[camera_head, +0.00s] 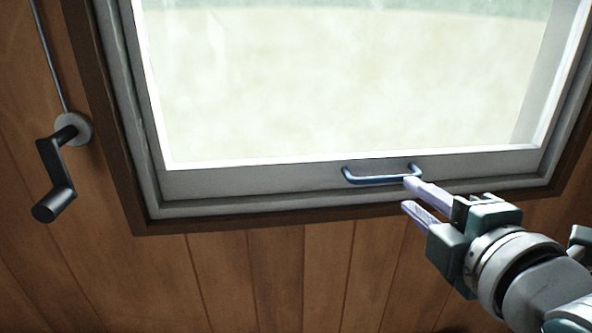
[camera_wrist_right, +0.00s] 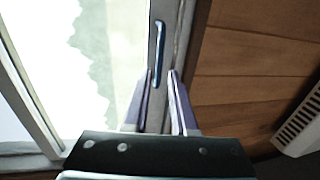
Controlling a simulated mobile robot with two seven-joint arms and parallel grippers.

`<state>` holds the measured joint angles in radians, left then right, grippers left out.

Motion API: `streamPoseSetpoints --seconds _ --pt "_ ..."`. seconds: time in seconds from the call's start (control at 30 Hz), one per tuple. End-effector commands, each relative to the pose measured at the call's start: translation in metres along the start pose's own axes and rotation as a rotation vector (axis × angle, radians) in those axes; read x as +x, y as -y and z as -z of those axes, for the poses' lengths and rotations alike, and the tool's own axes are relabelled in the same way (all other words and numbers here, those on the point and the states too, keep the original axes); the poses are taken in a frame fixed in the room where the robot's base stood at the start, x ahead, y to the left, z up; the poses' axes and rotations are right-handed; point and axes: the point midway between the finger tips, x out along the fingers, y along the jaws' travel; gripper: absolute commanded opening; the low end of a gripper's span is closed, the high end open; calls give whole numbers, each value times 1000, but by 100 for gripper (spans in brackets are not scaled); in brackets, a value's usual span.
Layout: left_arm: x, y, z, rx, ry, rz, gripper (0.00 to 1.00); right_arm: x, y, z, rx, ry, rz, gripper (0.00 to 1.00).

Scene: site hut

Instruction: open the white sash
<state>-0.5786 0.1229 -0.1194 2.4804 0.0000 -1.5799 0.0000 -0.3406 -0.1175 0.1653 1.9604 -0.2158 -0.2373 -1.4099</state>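The white sash (camera_head: 240,181) fills the upper middle of the head view, its bottom rail lying within the grey frame. A blue bar handle (camera_head: 382,178) is fixed to the bottom rail; it also shows in the right wrist view (camera_wrist_right: 159,55). My right gripper (camera_head: 409,195) is open, with its fingertips just below and beside the handle's right end. In the right wrist view the two fingers (camera_wrist_right: 161,78) are apart, and the handle lies ahead between their tips. I cannot tell whether a finger touches it. My left gripper is not in view.
A black crank (camera_head: 55,175) on a round grey mount, with a cable running up, is on the wood-plank wall (camera_head: 270,275) left of the window. A brown outer frame (camera_head: 190,226) surrounds the window. A white vented box (camera_wrist_right: 300,125) shows at right in the wrist view.

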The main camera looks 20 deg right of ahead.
Motion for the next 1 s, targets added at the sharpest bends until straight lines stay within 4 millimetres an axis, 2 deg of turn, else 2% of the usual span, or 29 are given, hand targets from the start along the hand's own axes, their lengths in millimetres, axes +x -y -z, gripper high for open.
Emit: streamPoseSetpoints --seconds 0.2,0.43,0.6,0.83,0.87,1.0 --pt "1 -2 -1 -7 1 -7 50 41 -2 0 2 0 -2 26" --pt "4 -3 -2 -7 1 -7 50 73 0 0 3 0 1 26" --pt "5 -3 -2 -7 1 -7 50 82 0 0 2 -1 2 26" --pt "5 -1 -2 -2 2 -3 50 83 -1 0 2 -1 2 26" --pt "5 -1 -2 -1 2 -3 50 83 -1 0 2 -1 2 25" --pt "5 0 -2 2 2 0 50 83 -1 0 3 -1 2 9"
